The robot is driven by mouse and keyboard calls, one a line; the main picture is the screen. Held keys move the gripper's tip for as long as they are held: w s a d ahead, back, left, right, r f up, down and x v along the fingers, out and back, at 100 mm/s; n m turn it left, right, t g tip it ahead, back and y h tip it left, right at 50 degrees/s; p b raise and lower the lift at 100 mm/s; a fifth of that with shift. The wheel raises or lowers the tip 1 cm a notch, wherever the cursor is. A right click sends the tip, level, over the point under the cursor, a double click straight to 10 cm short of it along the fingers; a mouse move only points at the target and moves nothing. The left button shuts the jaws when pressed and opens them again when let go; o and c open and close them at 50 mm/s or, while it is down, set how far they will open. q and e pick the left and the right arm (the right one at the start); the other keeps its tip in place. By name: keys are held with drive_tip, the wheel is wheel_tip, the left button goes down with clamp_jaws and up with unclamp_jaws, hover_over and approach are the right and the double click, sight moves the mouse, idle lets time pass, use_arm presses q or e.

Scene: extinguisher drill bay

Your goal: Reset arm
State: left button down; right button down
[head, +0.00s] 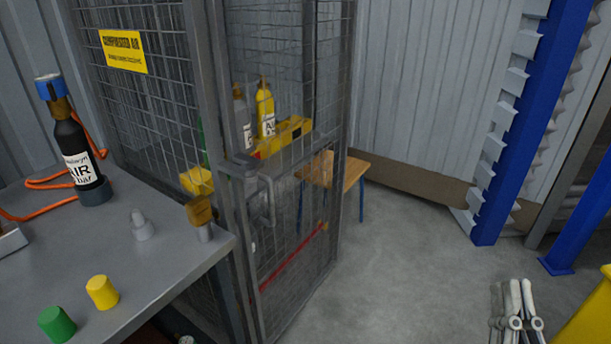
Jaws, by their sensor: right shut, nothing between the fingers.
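My right gripper (515,308) shows at the bottom right of the head view, over the bare concrete floor. Its fingers are together and nothing is between them. It touches no object that I can see. My left gripper is not in view.
A grey workbench (160,270) at left holds a black air cylinder (75,155), a green cap (57,324) and a yellow cap (102,292). A blue post (530,120) rises at right. The middle floor is clear.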

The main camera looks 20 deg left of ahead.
drive_tip(key=shift+f, duration=0.1)
